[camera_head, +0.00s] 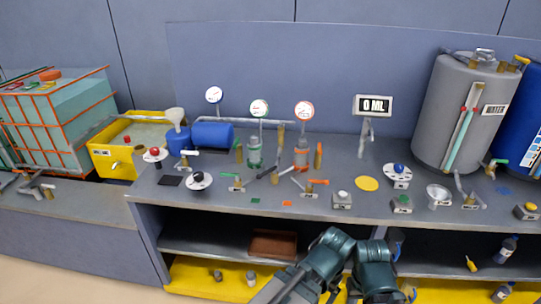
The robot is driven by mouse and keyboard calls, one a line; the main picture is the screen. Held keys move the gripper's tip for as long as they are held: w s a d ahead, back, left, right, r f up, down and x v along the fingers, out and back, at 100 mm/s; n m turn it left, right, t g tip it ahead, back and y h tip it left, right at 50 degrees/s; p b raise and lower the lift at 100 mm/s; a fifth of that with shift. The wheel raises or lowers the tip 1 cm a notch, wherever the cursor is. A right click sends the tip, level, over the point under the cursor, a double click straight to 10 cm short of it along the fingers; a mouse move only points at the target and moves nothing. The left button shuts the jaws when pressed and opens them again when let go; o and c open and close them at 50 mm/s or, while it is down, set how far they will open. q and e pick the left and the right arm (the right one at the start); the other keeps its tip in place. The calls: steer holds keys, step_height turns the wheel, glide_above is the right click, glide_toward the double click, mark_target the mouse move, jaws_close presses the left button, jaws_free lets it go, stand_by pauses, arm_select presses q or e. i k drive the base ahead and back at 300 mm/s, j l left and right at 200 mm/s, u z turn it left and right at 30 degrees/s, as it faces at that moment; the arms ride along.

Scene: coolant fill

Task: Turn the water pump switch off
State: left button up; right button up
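Three round white plates with knobs stand on the bench. One has a blue knob (399,168) and stands in front of the grey tank labelled water (462,115). One has a black knob (198,177) at the left front. One has a red knob (155,151) at the far left. I cannot read any labels on these plates, so I cannot tell for sure which one is the water pump switch, or its on or off position. My two teal arms are folded low at the bottom centre, below the bench's front edge. Neither gripper's fingers can be made out.
The grey bench (330,205) holds several valves, gauges, a blue cylinder (212,134), a yellow disc (367,184) and a "0 ML" display (374,105). A yellow basin (112,160) is at the left. A brown tray (273,245) lies on the shelf below.

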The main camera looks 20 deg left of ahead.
mark_target(198, 177)
steer(key=u, duration=1.35)
